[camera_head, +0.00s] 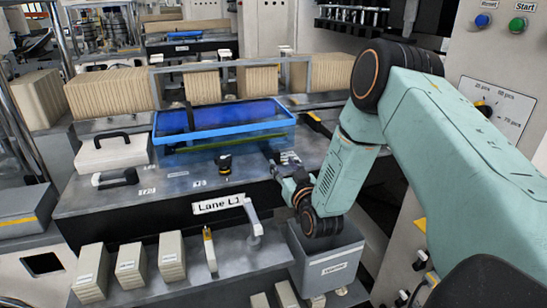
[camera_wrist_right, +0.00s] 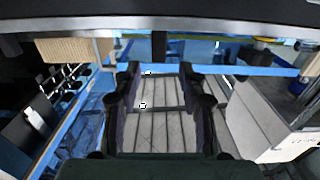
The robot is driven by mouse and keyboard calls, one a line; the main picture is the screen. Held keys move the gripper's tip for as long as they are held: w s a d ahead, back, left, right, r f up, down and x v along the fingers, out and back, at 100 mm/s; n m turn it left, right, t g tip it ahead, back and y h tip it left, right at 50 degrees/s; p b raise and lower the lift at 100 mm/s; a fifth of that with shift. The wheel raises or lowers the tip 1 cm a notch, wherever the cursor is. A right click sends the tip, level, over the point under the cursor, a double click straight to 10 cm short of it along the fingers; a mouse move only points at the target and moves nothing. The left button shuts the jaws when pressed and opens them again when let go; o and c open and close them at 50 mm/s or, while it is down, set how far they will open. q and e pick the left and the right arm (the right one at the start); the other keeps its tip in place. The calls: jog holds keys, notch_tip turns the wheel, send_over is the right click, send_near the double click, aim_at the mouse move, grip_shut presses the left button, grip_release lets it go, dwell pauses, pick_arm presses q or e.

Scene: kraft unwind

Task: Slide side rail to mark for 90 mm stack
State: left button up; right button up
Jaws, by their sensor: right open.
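My right gripper (camera_head: 277,170) is at the right end of the Lane L1 deck (camera_head: 150,200), close above its front edge. In the right wrist view the fingers of my right gripper (camera_wrist_right: 160,77) are apart, with nothing held between them. Behind them is a grey slatted surface (camera_wrist_right: 165,130) with small white marks. Small white labels (camera_head: 291,157) lie on the deck beside the gripper in the head view. A dark bar (camera_head: 319,124) lies right of the blue tray (camera_head: 215,122); I cannot tell whether it is the side rail. My left gripper is not in view.
A white box with a black handle (camera_head: 112,152) sits at left. A grey bin (camera_head: 328,262) is below my right arm. A control panel (camera_head: 495,95) stands at right.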

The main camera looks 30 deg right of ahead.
aim_at(277, 156)
jog(key=x, duration=0.4)
jog(key=shift+w+d+f, duration=0.1)
jog(key=shift+w+d, duration=0.1)
jog(key=shift+d, duration=0.05)
jog(key=shift+w+a, duration=0.1)
jog(key=shift+w, duration=0.4)
jog(key=shift+c, duration=0.5)
jog(key=c, duration=0.3)
grip_shut()
